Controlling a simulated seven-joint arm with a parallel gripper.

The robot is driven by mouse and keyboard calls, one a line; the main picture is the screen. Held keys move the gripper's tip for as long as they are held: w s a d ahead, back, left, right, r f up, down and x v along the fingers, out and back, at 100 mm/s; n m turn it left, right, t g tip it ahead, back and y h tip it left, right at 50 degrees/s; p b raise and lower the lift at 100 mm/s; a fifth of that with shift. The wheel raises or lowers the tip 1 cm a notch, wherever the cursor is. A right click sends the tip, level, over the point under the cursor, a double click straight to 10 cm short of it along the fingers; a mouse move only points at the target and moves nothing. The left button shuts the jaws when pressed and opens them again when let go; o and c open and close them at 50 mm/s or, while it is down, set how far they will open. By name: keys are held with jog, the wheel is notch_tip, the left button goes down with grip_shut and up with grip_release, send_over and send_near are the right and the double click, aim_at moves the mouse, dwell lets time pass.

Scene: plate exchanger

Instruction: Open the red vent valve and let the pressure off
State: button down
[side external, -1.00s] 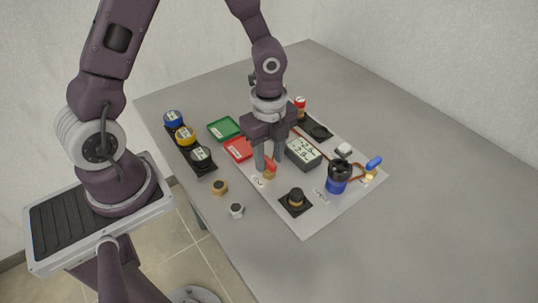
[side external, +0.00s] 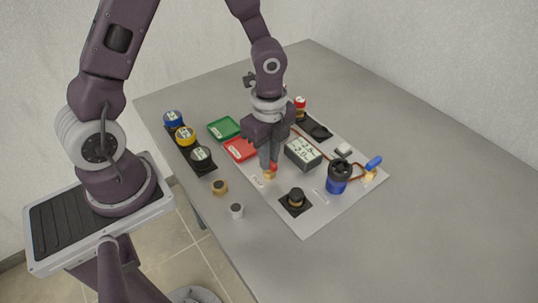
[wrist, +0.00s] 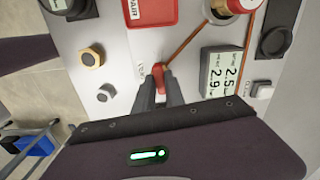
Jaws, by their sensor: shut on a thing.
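The red vent valve handle (side external: 273,167) sits on a small brass body (side external: 268,176) near the left edge of the light grey panel (side external: 310,222). My gripper (side external: 269,163) points down at it. In the wrist view the red handle (wrist: 159,72) shows between my two fingertips (wrist: 160,82), and the fingers are shut on it. A printed label lies beside the valve, partly hidden. The display box (wrist: 221,72) right of the valve shows two readings, which look like 2.5 and 2.9.
The red tray (side external: 240,149) and green tray (side external: 224,128) lie behind the valve. A black knob (side external: 295,199), a blue-and-black cylinder (side external: 338,177) and a blue-handled valve (side external: 373,163) stand to the right. The table's right side is clear.

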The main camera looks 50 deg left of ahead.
jog(key=n, duration=1.2)
jog(key=shift+n, duration=2.1)
jog(key=c, duration=1.4)
grip_release()
